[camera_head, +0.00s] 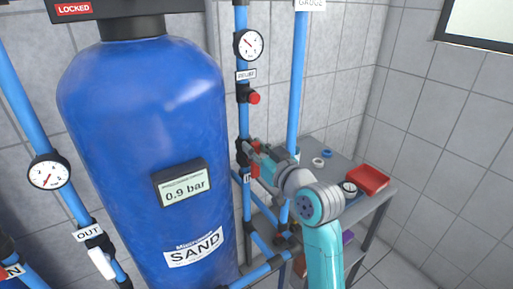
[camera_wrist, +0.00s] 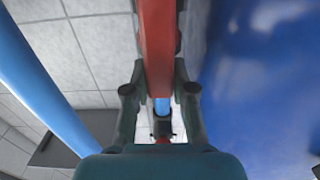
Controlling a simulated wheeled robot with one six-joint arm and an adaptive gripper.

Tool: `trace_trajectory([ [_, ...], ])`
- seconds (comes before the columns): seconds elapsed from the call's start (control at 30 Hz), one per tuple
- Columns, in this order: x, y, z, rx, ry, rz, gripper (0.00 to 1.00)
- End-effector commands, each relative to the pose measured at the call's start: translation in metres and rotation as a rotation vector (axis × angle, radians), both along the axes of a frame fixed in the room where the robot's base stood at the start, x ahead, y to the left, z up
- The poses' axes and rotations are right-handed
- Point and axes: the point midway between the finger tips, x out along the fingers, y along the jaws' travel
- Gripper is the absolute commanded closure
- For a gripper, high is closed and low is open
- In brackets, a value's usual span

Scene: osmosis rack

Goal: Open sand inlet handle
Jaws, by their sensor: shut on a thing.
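The blue sand tank (camera_head: 145,130) carries a SAND label and a display reading 0.9 bar. The red sand inlet handle (camera_head: 255,171) is on the vertical blue pipe just right of the tank, by a partly hidden IN label (camera_head: 248,179). My gripper (camera_head: 254,153) reaches this valve from the right. In the wrist view, the red handle (camera_wrist: 156,40) runs lengthwise between the fingers of my gripper (camera_wrist: 158,75), which are shut on it. The pipe and a dark fitting show below the handle. My gripper hides part of the valve in the head view.
A grey table (camera_head: 320,150) behind my arm holds a red tray (camera_head: 368,180) and small round parts. A gauge (camera_head: 249,44) and a red knob (camera_head: 254,98) sit higher on the same pipe. Another blue pipe (camera_head: 297,80) stands close to the right.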

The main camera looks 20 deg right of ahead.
Motion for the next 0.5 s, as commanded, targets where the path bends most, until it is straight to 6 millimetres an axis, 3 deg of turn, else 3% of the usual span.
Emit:
trace_trajectory([
  [0.47,-0.0002,0.0006,-0.0011,-0.017,-0.002,0.0,1.0],
  [0.5,-0.0002,0.0006,-0.0011,-0.017,-0.002,0.0,0.73],
])
